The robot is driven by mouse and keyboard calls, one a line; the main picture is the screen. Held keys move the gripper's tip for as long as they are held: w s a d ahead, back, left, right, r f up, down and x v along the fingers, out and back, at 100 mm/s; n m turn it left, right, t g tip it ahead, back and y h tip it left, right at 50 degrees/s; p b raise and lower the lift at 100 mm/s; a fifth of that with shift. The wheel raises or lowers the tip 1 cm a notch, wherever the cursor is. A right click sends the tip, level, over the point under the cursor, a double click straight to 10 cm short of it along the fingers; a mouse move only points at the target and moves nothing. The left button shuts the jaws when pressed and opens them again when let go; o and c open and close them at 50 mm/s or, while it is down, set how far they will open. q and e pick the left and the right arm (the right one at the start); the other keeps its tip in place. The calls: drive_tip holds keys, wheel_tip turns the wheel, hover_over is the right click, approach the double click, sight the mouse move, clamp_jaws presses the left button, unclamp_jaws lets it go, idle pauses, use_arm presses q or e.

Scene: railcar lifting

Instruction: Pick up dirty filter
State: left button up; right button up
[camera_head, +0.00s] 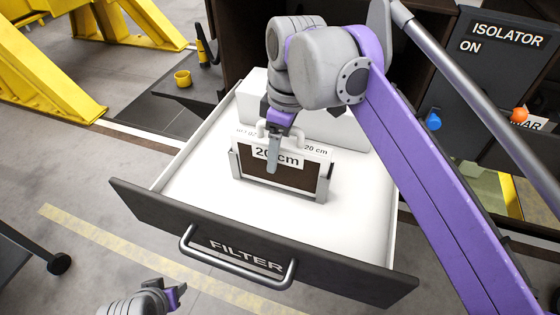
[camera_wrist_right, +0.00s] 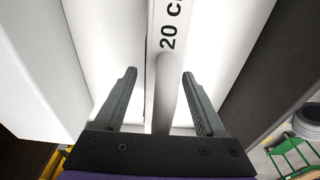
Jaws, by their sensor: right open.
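A filter (camera_head: 290,176) with a brown face and a white frame marked "20 cm" stands upright in a grey holder (camera_head: 324,188) inside the open drawer (camera_head: 180,182). A light handle (camera_head: 262,128) rises from its top. My right gripper (camera_head: 273,160) points down at the filter from above, one finger in front of its face. In the right wrist view, its open fingers (camera_wrist_right: 161,88) stand on either side of the handle (camera_wrist_right: 167,90), with visible gaps. The filter's top edge (camera_wrist_right: 164,30) runs between them. My left gripper (camera_head: 178,293) is at the bottom left, away from the drawer.
The drawer front (camera_head: 145,206) reads "FILTER" and has a bar handle (camera_head: 225,262). A white block (camera_head: 340,128) stands behind the filter. A dark panel (camera_head: 505,55) reading "ISOLATOR ON" is at the upper right.

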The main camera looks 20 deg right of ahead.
drive_tip(key=shift+f, duration=0.35)
clamp_jaws()
